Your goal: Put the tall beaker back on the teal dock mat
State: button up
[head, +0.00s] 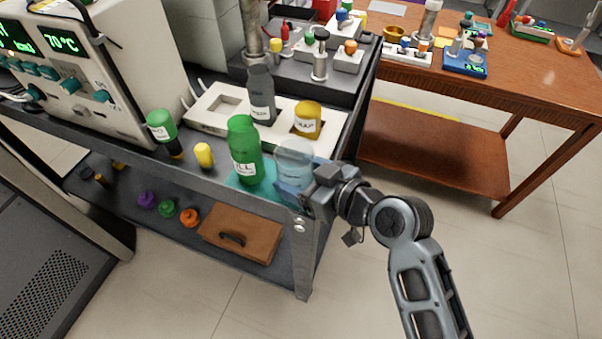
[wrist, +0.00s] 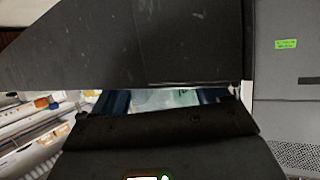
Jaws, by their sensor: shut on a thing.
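The tall clear beaker (head: 295,158) is at the front right corner of the dark cart's upper shelf, by the teal mat (head: 238,184). My gripper (head: 292,190) is shut on the beaker from the front right, low on its side. The beaker looks upright. My gripper hides its base, so I cannot tell whether it touches the mat. In the wrist view, the pale, see-through beaker (wrist: 165,99) shows between my fingers, mostly hidden. A green labelled bottle (head: 244,152) stands on the mat just left of the beaker.
Behind the mat, a white tray (head: 210,122) holds a grey bottle (head: 261,95) and an amber jar (head: 307,120). A small yellow bottle (head: 204,155) and a green-topped bottle (head: 162,127) stand to the left. A wooden table (head: 520,100) is at the right.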

jog(key=o, duration=1.1)
jog(key=shift+c, duration=0.2)
jog(key=shift+r+p, duration=0.2)
jog(key=shift+p, duration=0.1)
jog(key=b+v, duration=0.1)
jog(key=v, duration=1.1)
